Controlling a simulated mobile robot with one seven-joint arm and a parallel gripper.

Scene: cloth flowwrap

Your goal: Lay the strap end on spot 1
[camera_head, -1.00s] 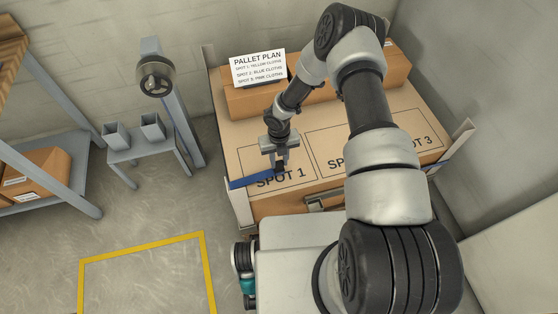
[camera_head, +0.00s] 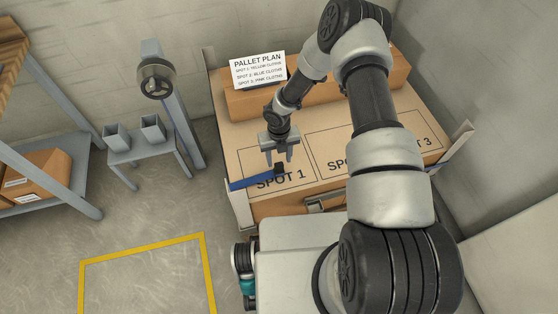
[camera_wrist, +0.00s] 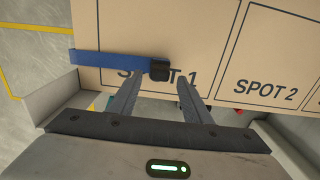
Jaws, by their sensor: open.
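The blue strap (camera_head: 250,182) lies across the front left of the spot 1 square (camera_head: 294,183), partly over its printed label. Its dark end piece (camera_head: 279,169) rests inside the square. In the wrist view the strap (camera_wrist: 112,60) runs in from the left edge of the cardboard, and its black end (camera_wrist: 160,70) lies over the spot 1 lettering. My gripper (camera_head: 279,158) is open and empty, just above the strap end. In the wrist view its fingers (camera_wrist: 156,80) are spread, with the black end close to the left fingertip; I cannot tell whether they touch.
A pallet plan sign (camera_head: 258,68) stands against cardboard boxes (camera_head: 255,103) at the back of the pallet. The spot 2 square (camera_wrist: 265,58) is bare. Upright corner posts (camera_head: 463,136) edge the pallet. A small grey bench (camera_head: 147,156) stands to the left.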

